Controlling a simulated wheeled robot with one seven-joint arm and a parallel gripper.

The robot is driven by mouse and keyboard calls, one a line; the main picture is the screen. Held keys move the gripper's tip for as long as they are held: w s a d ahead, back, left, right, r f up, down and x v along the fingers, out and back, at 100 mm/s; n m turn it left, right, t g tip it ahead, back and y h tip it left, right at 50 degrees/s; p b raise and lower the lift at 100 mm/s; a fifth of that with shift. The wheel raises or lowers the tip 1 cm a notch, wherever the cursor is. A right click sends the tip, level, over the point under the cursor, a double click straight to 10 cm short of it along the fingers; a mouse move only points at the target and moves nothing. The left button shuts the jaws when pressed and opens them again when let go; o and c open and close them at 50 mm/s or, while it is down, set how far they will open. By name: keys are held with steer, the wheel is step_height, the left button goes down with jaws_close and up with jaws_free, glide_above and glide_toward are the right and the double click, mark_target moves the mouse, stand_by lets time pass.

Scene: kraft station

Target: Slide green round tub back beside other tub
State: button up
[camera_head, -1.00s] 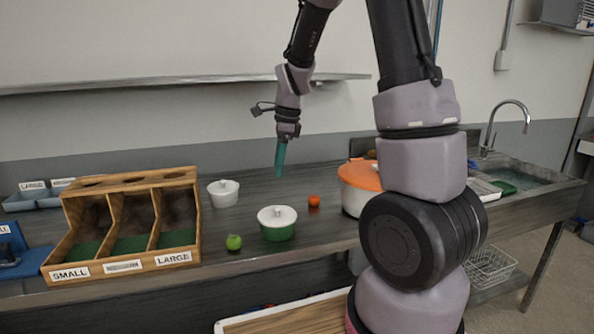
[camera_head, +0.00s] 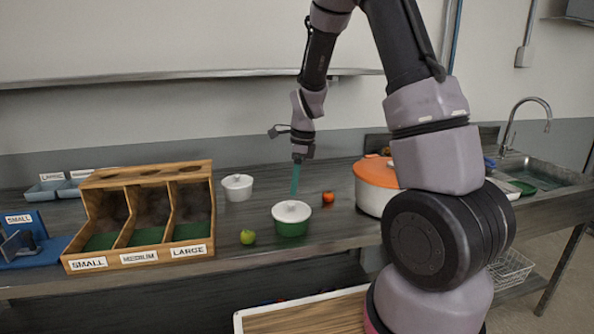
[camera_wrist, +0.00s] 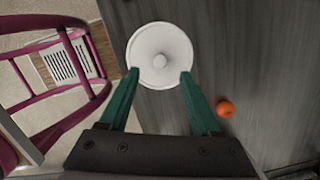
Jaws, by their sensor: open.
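The green round tub (camera_head: 292,228) has a white lid with a knob and stands upright near the front edge of the counter. In the wrist view its round white lid (camera_wrist: 160,55) lies ahead of and between the fingertips. The other tub (camera_head: 237,188) is white with a white lid and stands farther back to the left. My gripper (camera_head: 295,192) points down above and just behind the green tub. Its green fingers are apart with nothing held between them, as the wrist view (camera_wrist: 159,78) shows. I cannot tell whether a fingertip touches the lid.
A green fruit (camera_head: 248,237) lies left of the green tub, and a red-orange one (camera_head: 328,197) lies to its right. A wooden sorter (camera_head: 140,254) stands at left. A large orange-lidded pot (camera_head: 368,196) stands at right. Counter between the tubs is clear.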

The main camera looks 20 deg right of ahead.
mark_target(291, 203)
steer(key=f, duration=0.6)
steer(key=shift+w+a, duration=0.15)
steer(key=shift+a, duration=0.25)
jaws_close()
